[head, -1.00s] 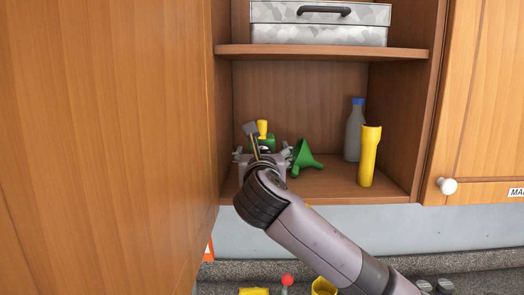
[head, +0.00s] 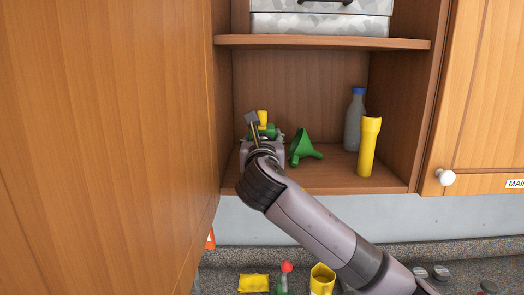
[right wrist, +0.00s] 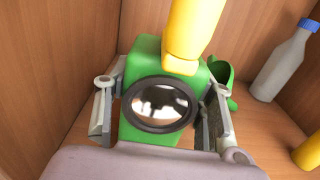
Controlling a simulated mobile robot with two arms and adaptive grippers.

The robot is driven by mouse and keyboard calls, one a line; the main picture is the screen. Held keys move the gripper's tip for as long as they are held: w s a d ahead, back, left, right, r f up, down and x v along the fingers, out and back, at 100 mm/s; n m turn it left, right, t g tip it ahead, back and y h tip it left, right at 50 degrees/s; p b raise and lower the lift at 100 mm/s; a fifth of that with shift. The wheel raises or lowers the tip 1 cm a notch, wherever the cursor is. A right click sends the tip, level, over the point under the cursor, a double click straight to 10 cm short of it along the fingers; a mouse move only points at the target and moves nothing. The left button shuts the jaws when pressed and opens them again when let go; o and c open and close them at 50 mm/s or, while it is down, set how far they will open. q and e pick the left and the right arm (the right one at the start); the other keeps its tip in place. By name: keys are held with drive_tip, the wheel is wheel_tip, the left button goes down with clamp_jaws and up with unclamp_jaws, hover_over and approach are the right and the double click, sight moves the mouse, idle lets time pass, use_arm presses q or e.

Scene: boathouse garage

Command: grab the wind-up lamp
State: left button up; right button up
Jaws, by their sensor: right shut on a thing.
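The wind-up lamp (right wrist: 146,58) has a green body, a black-ringed round lens facing the right wrist camera and a yellow part rising from its top. In the head view the lamp (head: 264,131) stands on the lower cupboard shelf at the left, mostly hidden behind my right gripper (head: 262,146). In the right wrist view the fingers of my right gripper (right wrist: 163,95) lie on either side of the green body, shut on it. My left gripper is not in view.
Farther right are a grey bottle with a blue cap (head: 354,125) and a yellow torch-like object (head: 369,147). The wooden door (head: 110,140) is close on the left. An upper shelf (head: 325,42) bears a grey case (head: 320,24).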

drive_tip(key=c, duration=0.6)
drive_tip(key=shift+r, duration=0.1)
drive_tip(key=shift+c, duration=0.6)
drive_tip(key=shift+r, duration=0.1)
